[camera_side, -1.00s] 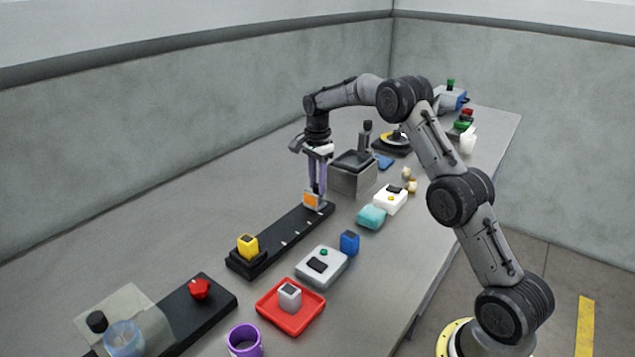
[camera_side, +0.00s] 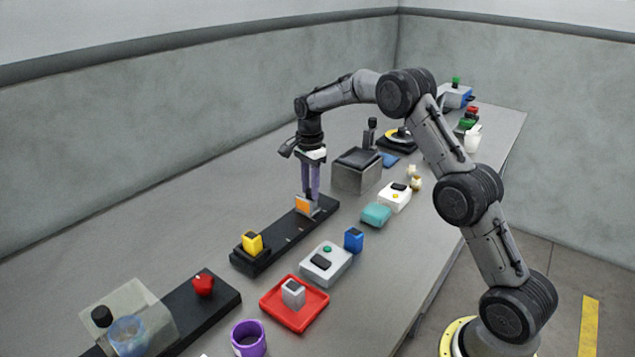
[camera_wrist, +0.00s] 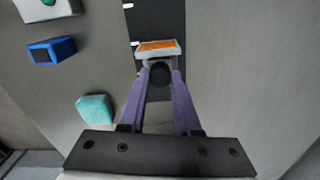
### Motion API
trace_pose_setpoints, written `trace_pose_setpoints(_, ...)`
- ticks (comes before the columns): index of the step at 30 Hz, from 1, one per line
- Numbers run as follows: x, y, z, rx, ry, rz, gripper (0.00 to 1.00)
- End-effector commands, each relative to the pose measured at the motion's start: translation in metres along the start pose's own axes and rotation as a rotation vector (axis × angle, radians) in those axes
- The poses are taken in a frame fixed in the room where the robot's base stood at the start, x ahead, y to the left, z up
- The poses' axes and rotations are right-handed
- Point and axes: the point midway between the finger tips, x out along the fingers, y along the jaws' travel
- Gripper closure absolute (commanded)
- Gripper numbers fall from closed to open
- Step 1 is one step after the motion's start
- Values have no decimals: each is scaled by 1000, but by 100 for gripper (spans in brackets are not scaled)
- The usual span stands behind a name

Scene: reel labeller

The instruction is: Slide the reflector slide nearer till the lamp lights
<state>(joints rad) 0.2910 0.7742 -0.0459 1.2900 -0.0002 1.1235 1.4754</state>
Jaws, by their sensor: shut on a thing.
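The reflector slide (camera_side: 305,206) is a small grey block with an orange face. It sits on a black rail (camera_side: 278,237) with white marks, a little in from the rail's far end. My gripper (camera_side: 310,192) has its purple fingers down and shut on the slide. In the wrist view the fingertips (camera_wrist: 160,76) close around a dark round part behind the orange-topped slide (camera_wrist: 158,48). A yellow sensor block (camera_side: 252,243) stands at the rail's near end, apart from the slide. I cannot tell a lit lamp in either view.
A grey box with a green button (camera_side: 326,262) and a blue block (camera_side: 354,240) lie right of the rail. A teal block (camera_side: 376,215) and a large grey box (camera_side: 357,172) stand near the far end. A red tray (camera_side: 294,304) is in front.

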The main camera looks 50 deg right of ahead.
Motion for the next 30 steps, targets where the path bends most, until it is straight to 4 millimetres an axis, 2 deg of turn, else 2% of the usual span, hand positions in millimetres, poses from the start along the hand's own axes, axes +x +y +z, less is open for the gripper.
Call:
trace_pose_setpoints(5,-1,0,-1,1,0,-2,100)
trace_pose_setpoints(6,-1,0,-1,1,0,-2,67)
trace_pose_setpoints(11,-1,0,-1,1,0,-2,38)
trace_pose_setpoints(23,-6,-1,-1,1,0,-2,38)
trace_pose_setpoints(26,-19,-1,-1,1,0,-5,38)
trace_pose_setpoints(30,-47,-1,-1,1,0,-6,38)
